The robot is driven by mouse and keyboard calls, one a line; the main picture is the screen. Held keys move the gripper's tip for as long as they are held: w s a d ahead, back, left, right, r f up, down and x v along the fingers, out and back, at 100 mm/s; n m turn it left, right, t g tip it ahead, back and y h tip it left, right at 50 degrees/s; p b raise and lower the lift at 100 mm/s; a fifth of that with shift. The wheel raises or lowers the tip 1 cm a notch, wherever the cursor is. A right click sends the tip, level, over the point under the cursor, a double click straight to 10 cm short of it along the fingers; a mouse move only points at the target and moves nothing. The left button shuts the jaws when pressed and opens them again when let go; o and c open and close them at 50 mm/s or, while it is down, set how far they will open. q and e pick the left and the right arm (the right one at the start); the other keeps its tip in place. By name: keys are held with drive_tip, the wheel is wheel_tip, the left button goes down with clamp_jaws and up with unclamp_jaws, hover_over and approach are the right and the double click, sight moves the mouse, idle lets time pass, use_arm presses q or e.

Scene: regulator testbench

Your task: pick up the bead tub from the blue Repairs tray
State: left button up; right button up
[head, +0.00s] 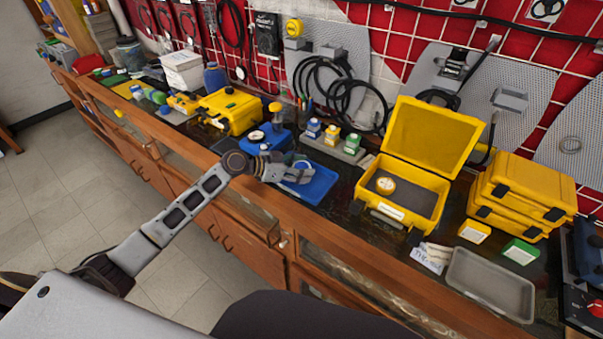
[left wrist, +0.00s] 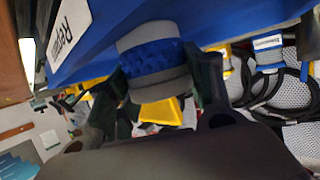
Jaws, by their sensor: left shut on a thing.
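The blue Repairs tray (head: 322,191) lies on the dark bench top near its front edge, in the middle of the head view. In the left wrist view the tray (left wrist: 95,42) fills the top, with part of its white label showing. The bead tub (left wrist: 153,48) is a small round tub with grey ends and a blue middle band. My left gripper (head: 298,173) is at the tray, its dark fingers on both sides of the tub and shut on it. In the head view the gripper largely hides the tub. I cannot tell whether the tub touches the tray.
An open yellow case (head: 410,195) stands right of the tray, with a round yellow-and-white item inside. A blue device (head: 262,138) stands close behind the gripper. Small bottles on a grey stand (head: 335,147) are behind the tray. A grey tray (head: 490,283) lies at the right front.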

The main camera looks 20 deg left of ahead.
sight(302, 166)
use_arm(q)
drive_tip(key=shift+c, duration=1.3)
use_arm(e)
drive_tip(key=shift+d, duration=0.4)
use_arm(q)
drive_tip(key=shift+r, duration=0.1)
drive_tip(key=shift+r, duration=0.55)
wheel_tip(302, 166, up, 8)
drive_tip(key=shift+f, duration=0.2)
drive_tip(key=shift+r, duration=0.6)
use_arm(e)
drive_tip(key=shift+s+d+f, duration=0.1)
drive_tip(key=shift+f, duration=0.1)
